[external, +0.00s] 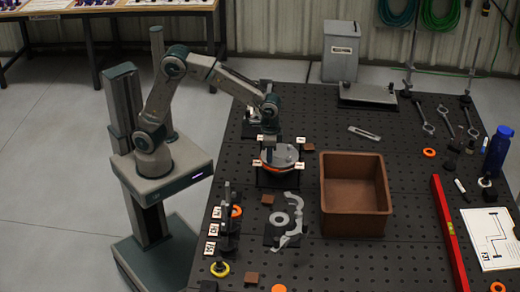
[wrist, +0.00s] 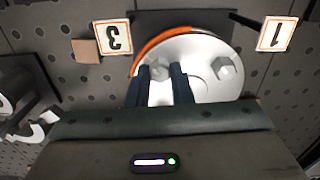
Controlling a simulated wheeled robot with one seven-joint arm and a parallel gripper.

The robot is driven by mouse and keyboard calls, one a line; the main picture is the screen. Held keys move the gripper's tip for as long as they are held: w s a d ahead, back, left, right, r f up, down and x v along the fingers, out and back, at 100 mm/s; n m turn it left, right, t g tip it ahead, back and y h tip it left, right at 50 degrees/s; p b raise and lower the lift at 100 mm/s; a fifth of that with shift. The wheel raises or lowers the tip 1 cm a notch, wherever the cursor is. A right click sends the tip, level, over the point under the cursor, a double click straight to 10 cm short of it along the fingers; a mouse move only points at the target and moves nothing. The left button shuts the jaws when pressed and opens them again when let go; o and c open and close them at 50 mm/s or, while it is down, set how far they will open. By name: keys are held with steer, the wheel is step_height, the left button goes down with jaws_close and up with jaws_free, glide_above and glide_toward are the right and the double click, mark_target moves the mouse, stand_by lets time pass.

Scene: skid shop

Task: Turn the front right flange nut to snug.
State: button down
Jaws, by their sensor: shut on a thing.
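A round grey flange (external: 284,155) with an orange ring under its edge sits on a dark stand, with small white number tags around it. In the wrist view the flange (wrist: 205,90) shows a grey hex nut (wrist: 157,70) at my fingertips and a second hex nut (wrist: 223,67) to the right, apart from my gripper. My gripper (wrist: 162,78) is shut on the nearer nut, which is partly hidden by the fingers. In the external view my gripper (external: 268,152) points down over the flange's left side. Which corner this nut belongs to is hard to tell.
Tags marked 3 (wrist: 113,36) and 1 (wrist: 276,34) stand beside the flange. A brown bin (external: 355,222) stands to the right. Grey curved parts (external: 291,236) and small fixtures lie in front. A red level (external: 448,235) lies further right.

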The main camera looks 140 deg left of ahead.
steer(key=shift+w+r, duration=0.1)
steer(key=shift+r, duration=0.15)
steer(key=c, duration=1.3)
jaws_free()
steer(key=shift+f, duration=0.1)
step_height(320, 180, up, 14)
steer(key=shift+f, duration=0.1)
steer(key=s+d+f+m+t, duration=0.1)
steer(key=s+d+f+m, duration=0.15)
steer(key=d, duration=0.55)
steer(key=s+d+f+m, duration=0.1)
steer(key=s+d+m, duration=0.15)
steer(key=d, duration=0.45)
steer(key=s+d+f+m+t, duration=0.15)
steer(key=s+d, duration=0.25)
steer(key=d, duration=0.4)
steer(key=s+d+f+m, duration=0.1)
steer(key=s+d, duration=0.1)
steer(key=s+d+f+m, duration=0.1)
steer(key=s+d+f, duration=0.1)
steer(key=s+d+f+m, duration=0.1)
steer(key=s+d, duration=0.1)
steer(key=shift+s+f+t, duration=0.1)
steer(key=shift+f+t, duration=0.15)
steer(key=shift+f, duration=0.1)
